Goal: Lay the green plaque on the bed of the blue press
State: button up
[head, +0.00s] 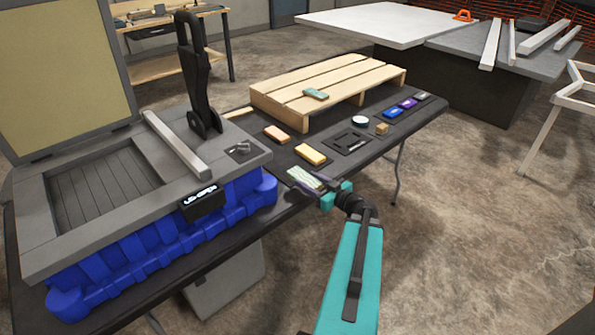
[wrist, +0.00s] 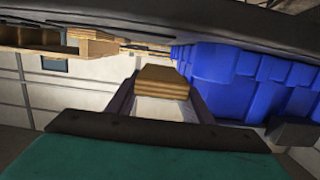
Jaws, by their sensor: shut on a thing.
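My gripper (head: 325,195) is shut on a pale green plaque (head: 303,178), held near the front edge of the dark table. In the wrist view my fingers (wrist: 165,100) close on the plaque, whose underside or edge looks brown and layered (wrist: 165,82). The blue press stands to the left, with a blue ribbed base (head: 150,245), a grey top and a recessed slatted bed (head: 95,190). The bed is empty and its lid (head: 60,75) is raised. The blue base also shows in the wrist view (wrist: 235,75). The held plaque is to the right of the press, apart from it.
A wooden pallet (head: 340,85) carries another green plaque (head: 315,94). Salmon (head: 278,134), yellow (head: 310,154), blue (head: 393,112) and purple (head: 408,103) blocks lie on the table (head: 430,112).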

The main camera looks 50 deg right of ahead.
jog(key=shift+w+d+f+b, duration=0.25)
jog(key=shift+w+d+b, duration=0.25)
jog(key=shift+b, duration=3.7)
jog(key=b, duration=0.7)
jog(key=shift+w+a, duration=0.1)
jog(key=shift+w, duration=0.2)
jog(key=w+d, duration=0.2)
jog(key=w, duration=0.1)
jog(key=w+d+p, duration=0.1)
jog(key=w+d, duration=0.2)
jog(key=w, duration=0.1)
jog(key=w+d+f, duration=0.1)
jog(key=w+d, duration=0.1)
jog(key=w, duration=0.2)
jog(key=shift+w+d, duration=0.1)
jog(key=shift+d, duration=0.1)
jog(key=shift+f, duration=0.1)
jog(key=shift+f+p, duration=0.35)
jog(key=shift+f, duration=1.3)
jog(key=shift+f+b, duration=0.15)
jog(key=shift+b, duration=0.2)
jog(key=o, duration=1.1)
